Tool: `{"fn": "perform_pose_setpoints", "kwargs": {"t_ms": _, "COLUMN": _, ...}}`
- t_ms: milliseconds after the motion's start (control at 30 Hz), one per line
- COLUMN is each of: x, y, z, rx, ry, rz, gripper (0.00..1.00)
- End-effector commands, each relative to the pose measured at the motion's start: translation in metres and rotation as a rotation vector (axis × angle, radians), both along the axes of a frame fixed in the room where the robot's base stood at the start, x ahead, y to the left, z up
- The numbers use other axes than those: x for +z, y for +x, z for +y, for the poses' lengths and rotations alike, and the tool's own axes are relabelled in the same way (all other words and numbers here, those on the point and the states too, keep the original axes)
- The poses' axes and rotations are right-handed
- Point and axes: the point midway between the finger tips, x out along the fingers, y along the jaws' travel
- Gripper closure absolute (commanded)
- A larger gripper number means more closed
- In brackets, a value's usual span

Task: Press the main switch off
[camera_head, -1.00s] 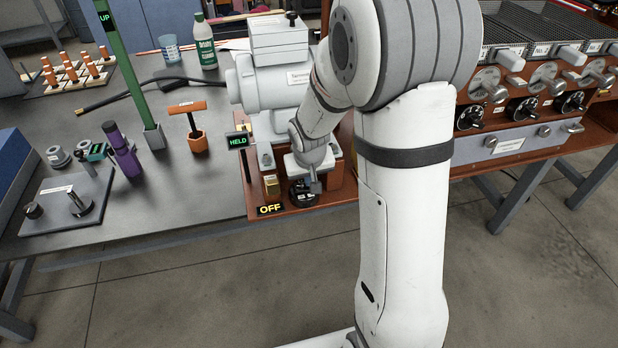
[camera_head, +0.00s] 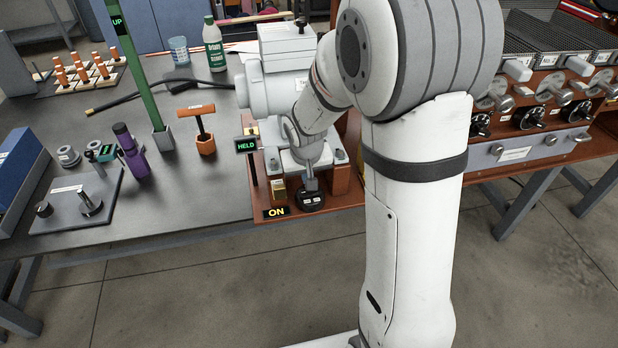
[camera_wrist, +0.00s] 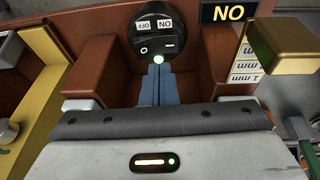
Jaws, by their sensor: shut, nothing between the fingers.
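The main switch (camera_head: 311,201) is a round black rocker at the front edge of the red-brown panel. In the wrist view the switch (camera_wrist: 152,32) shows OFF and ON labels, upside down, with a circle mark and a bar mark. A small black sign (camera_head: 276,212) beside it reads ON in yellow; the sign also shows upside down in the wrist view (camera_wrist: 229,12). My gripper (camera_head: 312,184) is shut and empty, its blue-grey fingertips (camera_wrist: 158,70) right at the switch's edge. A bright white spot shows at the tips. I cannot tell whether they touch the rocker.
A brass block (camera_head: 278,190) stands just left of the switch. A post sign (camera_head: 246,144) reading HELD stands behind it. A grey machine (camera_head: 275,85) rises at the back. An orange-handled tool (camera_head: 203,128) stands to the left. The floor in front is clear.

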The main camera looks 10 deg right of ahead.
Motion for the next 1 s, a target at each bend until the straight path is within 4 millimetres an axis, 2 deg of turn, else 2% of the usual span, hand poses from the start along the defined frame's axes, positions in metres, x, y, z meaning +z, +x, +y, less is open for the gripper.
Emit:
{"fn": "perform_pose_setpoints", "kwargs": {"t_ms": 33, "x": 0.02, "y": 0.0, "z": 0.002, "rx": 0.001, "ry": 0.001, "rz": -0.004, "gripper": 1.0}}
{"fn": "perform_pose_setpoints", "kwargs": {"t_ms": 200, "x": 0.056, "y": -0.012, "z": 0.005, "rx": 0.002, "ry": 0.001, "rz": -0.006, "gripper": 1.0}}
{"fn": "perform_pose_setpoints", "kwargs": {"t_ms": 400, "x": 0.089, "y": -0.023, "z": 0.007, "rx": 0.003, "ry": 0.0, "rz": -0.005, "gripper": 1.0}}
{"fn": "perform_pose_setpoints", "kwargs": {"t_ms": 600, "x": 0.103, "y": -0.028, "z": 0.008, "rx": 0.001, "ry": 0.001, "rz": -0.002, "gripper": 1.0}}
{"fn": "perform_pose_setpoints", "kwargs": {"t_ms": 1000, "x": 0.104, "y": -0.028, "z": 0.006, "rx": -0.001, "ry": 0.0, "rz": -0.001, "gripper": 1.0}}
